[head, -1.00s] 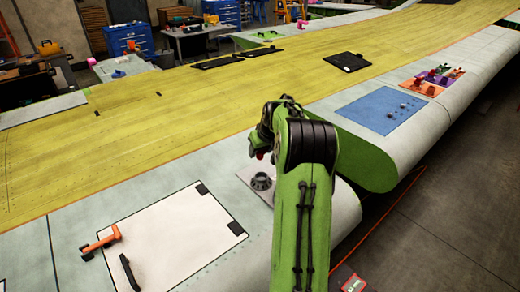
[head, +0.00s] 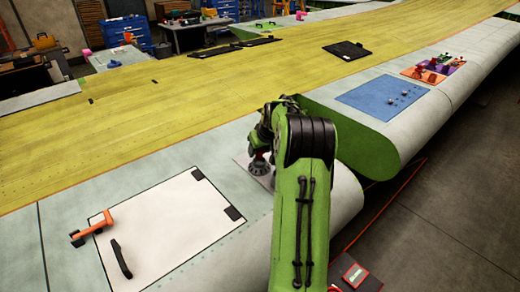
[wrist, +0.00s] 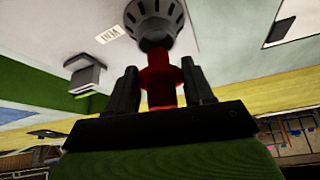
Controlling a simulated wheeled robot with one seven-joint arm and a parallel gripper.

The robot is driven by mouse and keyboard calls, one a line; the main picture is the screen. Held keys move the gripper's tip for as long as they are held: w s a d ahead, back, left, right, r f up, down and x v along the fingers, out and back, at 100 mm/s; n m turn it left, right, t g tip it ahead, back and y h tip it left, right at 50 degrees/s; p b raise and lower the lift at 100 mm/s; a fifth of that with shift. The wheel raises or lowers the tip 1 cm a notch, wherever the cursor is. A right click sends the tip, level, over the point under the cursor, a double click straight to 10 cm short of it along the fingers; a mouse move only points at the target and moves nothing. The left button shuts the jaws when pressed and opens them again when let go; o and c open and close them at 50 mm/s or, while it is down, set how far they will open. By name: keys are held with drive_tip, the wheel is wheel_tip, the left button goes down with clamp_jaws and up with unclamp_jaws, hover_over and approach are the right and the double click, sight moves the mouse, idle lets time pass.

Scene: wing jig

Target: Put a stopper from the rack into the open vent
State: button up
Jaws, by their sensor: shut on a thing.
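The vent (wrist: 154,18) is a dark round slotted collar on a pale plate, with a label (wrist: 110,33) beside it in the wrist view. My gripper (wrist: 161,88) is shut on a red stopper (wrist: 160,74), one finger on each side. The stopper's dark end meets the middle of the vent. How deep it sits there cannot be told. In the head view, my gripper (head: 262,150) is over the vent (head: 260,166) and partly hides it. An orange and purple rack (head: 434,69) with small upright pieces stands far right on the wing.
A blue mat (head: 375,100) with small knobs lies before the rack. A white panel (head: 160,225) with an orange-handled tool (head: 92,228) and a black handle (head: 121,259) lies at left. A dark block (wrist: 85,76) stands near the vent in the wrist view.

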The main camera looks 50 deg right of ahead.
sight(260, 158)
drive_tip(key=shift+s+f+b, duration=0.1)
drive_tip(key=shift+f+b, duration=0.1)
drive_tip(key=shift+b, duration=0.1)
drive_tip(key=shift+f+b, duration=0.45)
drive_tip(key=shift+f, duration=0.15)
drive_tip(key=shift+f+b, duration=0.95)
drive_tip(key=shift+f, duration=0.2)
idle(0.4)
drive_tip(key=o, duration=1.2)
drive_tip(key=shift+r, duration=0.1)
drive_tip(key=v, duration=1.5)
drive_tip(key=shift+r, duration=0.35)
drive_tip(key=shift+s+a, duration=0.1)
drive_tip(key=shift+a, duration=0.05)
